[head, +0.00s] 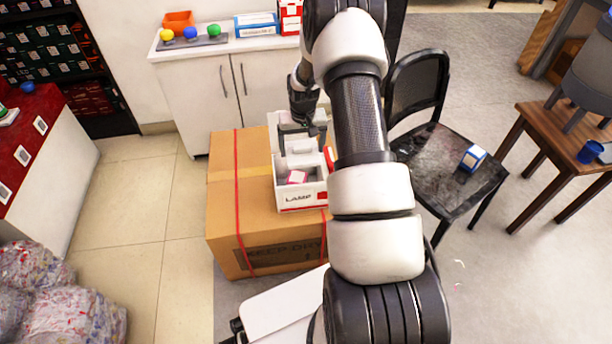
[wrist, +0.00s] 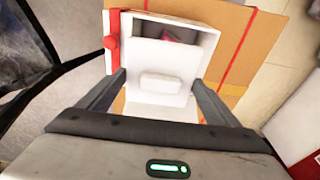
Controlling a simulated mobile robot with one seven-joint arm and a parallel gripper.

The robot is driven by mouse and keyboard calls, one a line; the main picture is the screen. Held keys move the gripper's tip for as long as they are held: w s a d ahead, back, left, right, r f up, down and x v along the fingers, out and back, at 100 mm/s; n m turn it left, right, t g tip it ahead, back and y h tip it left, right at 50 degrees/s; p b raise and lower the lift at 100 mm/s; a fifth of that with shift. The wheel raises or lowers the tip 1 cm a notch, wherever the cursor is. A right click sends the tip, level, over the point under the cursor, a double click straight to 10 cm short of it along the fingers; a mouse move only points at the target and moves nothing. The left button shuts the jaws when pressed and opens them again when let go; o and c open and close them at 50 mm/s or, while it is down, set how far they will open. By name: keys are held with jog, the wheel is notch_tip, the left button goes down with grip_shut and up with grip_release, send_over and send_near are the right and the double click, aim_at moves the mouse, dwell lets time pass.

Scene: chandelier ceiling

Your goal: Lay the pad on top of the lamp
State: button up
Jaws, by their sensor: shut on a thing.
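A white open box (head: 315,201) printed LAMP stands on a large cardboard box. Inside it lies a small pink and white thing (head: 297,177), apparently the lamp, partly hidden; its pink part also shows in the wrist view (wrist: 178,36). My gripper (head: 302,150) points down at the box's far part. In the wrist view, my gripper (wrist: 160,77) has its two fingers on either side of a white slab with a raised block, apparently the pad (wrist: 160,82), and is shut on it. Whether the pad touches the box is unclear.
The cardboard box (head: 222,200) has red straps. A red part (head: 329,158) sits at the white box's right side. A black chair (head: 445,165) with a small blue and white box (head: 473,158) stands to the right. A white cabinet (head: 205,95) stands behind.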

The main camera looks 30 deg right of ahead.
jog(key=shift+f, duration=0.4)
jog(key=o, duration=0.9)
jog(key=shift+r, duration=0.1)
jog(key=r+p, duration=0.1)
jog(key=r, duration=0.4)
jog(key=s+r+p, duration=0.1)
jog(key=r, duration=0.5)
jog(key=s+r+p, duration=0.1)
jog(key=r, duration=0.5)
jog(key=shift+s+a, duration=0.25)
jog(key=shift+a, duration=0.1)
jog(key=shift+r, duration=0.1)
